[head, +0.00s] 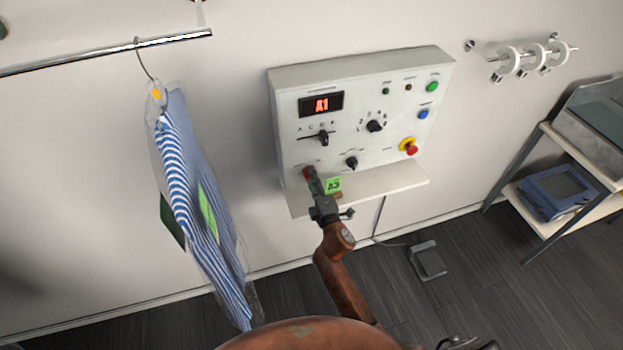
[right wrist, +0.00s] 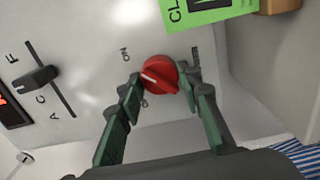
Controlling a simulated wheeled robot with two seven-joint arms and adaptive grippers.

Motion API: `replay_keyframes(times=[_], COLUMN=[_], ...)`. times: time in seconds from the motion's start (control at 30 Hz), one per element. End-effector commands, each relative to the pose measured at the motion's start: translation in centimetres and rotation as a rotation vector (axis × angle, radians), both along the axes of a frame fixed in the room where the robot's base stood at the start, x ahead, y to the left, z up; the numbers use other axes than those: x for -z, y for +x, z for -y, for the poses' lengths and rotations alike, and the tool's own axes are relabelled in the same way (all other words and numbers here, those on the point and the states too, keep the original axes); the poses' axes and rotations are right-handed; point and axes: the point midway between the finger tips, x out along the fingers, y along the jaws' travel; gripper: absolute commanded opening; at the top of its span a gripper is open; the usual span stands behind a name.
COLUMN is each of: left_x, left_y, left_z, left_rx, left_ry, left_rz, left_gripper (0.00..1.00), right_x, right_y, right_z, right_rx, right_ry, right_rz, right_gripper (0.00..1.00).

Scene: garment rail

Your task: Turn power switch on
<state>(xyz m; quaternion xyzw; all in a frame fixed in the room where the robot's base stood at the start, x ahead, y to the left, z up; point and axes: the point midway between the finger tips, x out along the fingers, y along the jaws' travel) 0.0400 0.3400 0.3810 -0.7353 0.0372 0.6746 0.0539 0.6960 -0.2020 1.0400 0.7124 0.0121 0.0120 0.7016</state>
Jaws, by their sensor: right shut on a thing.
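The white control panel (head: 362,115) hangs on the wall, with a lit display reading A1. The red rotary power switch (head: 307,172) is at its lower left, partly hidden by my right gripper (head: 313,183). In the right wrist view the red switch (right wrist: 159,75) has a white line pointing left, below the "ON" label (right wrist: 125,54). Another label below is partly covered by a finger. My right gripper (right wrist: 161,88) has its green-padded fingers on both sides of the switch, shut on it. My left gripper is not in view.
A striped shirt in clear plastic (head: 205,215) hangs from a rail (head: 100,54) at left. A pedal (head: 428,260) lies on the floor.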

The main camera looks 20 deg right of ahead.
Motion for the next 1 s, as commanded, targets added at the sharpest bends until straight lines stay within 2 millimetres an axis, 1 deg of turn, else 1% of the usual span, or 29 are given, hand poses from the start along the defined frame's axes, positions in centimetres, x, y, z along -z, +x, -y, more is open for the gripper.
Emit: replay_keyframes(times=[0.03,0.27,0.53,0.63,0.77,1.0], left_x=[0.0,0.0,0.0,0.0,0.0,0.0], left_y=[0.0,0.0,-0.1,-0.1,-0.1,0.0], left_z=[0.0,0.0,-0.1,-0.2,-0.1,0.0], left_rx=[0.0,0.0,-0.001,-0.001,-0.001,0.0], left_ry=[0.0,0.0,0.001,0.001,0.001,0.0], left_rz=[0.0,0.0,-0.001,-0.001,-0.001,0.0], left_gripper=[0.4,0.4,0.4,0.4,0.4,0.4], right_x=[0.1,0.1,0.0,0.1,0.2,0.2], right_y=[0.0,0.0,-0.1,-0.6,-2.4,-7.5], right_z=[0.0,0.0,0.0,0.0,0.1,0.3], right_rx=[0.001,0.0,0.0,0.0,0.001,0.001], right_ry=[0.002,0.001,0.0,-0.001,-0.001,-0.001], right_rz=[-0.001,-0.001,-0.001,-0.001,-0.002,-0.003], right_gripper=[0.34,0.5,0.51,0.51,0.51,0.51])
